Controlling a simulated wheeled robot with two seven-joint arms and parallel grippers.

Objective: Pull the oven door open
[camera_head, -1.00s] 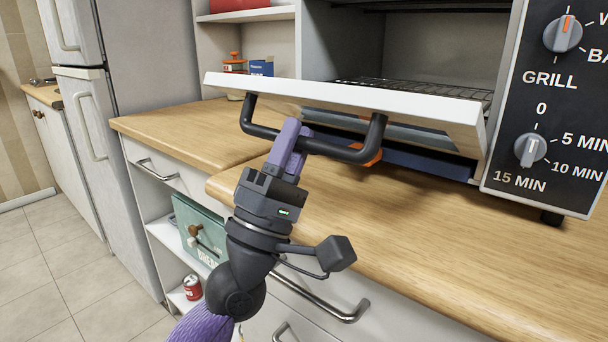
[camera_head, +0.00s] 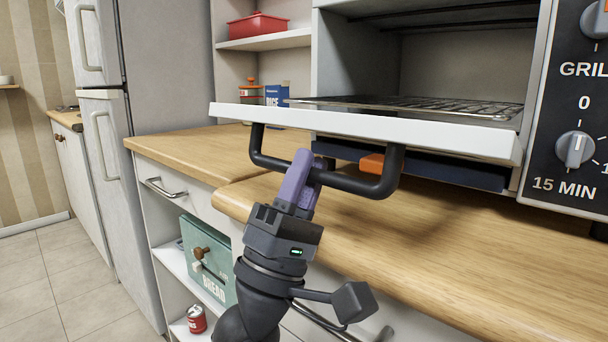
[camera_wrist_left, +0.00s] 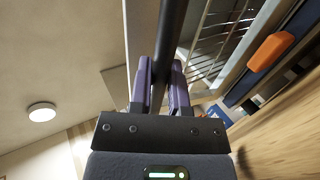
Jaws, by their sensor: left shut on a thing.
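The oven door (camera_head: 380,126) is a white panel hinged along its lower edge. It is folded down to about level, and the oven's inside with a wire rack (camera_head: 420,106) shows behind it. A black bar handle (camera_head: 350,183) hangs under the door's front edge. My left gripper (camera_head: 300,172) has its purple fingers shut around the left part of the handle. In the left wrist view the dark handle bar (camera_wrist_left: 171,45) runs between the two fingers. My right gripper is not in view.
The wooden counter (camera_head: 420,245) lies under the oven. A dark blue thing (camera_head: 440,170) with an orange part (camera_head: 372,163) is beneath the door. A control panel with knobs (camera_head: 574,149) is at right. Shelves hold a red dish (camera_head: 258,26) and a green bread box (camera_head: 207,262).

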